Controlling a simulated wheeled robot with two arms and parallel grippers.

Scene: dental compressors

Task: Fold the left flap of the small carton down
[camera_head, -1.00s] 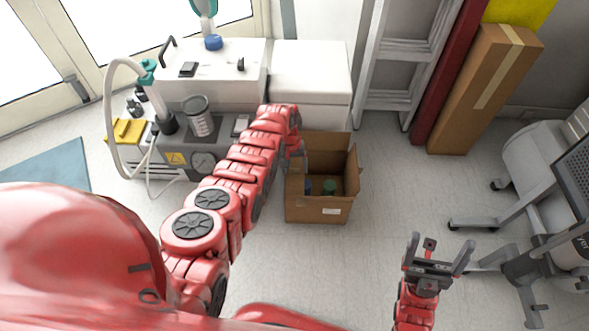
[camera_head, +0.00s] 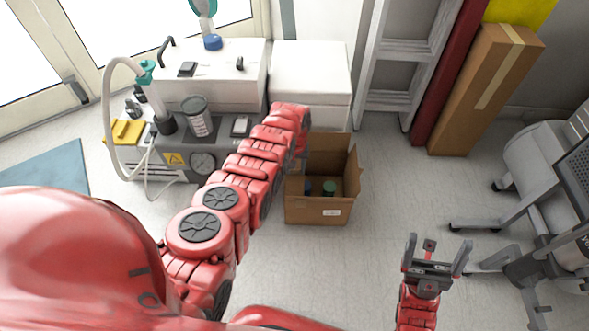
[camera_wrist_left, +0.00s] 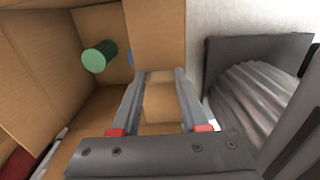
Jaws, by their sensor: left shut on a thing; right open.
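The small carton (camera_head: 316,212) stands open on the floor in the middle of the head view, with a green-topped bottle (camera_head: 328,188) and a blue one (camera_head: 308,187) inside. The green one (camera_wrist_left: 98,57) also shows in the left wrist view. My left gripper (camera_wrist_left: 163,76) is shut on the left flap (camera_wrist_left: 158,103), a brown cardboard piece between its fingers. In the head view my left arm hides most of this gripper and the flap at the carton's left side. My right gripper (camera_head: 436,250) is open and empty, right of and nearer than the carton.
A grey compressor unit (camera_head: 205,163) with a hose stands left of the carton. White cabinets (camera_head: 310,85) stand behind it. A ladder (camera_head: 400,60) and a tall cardboard box (camera_head: 485,90) lean at the back right. A wheeled stand (camera_head: 530,225) is at the right. Floor right of the carton is clear.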

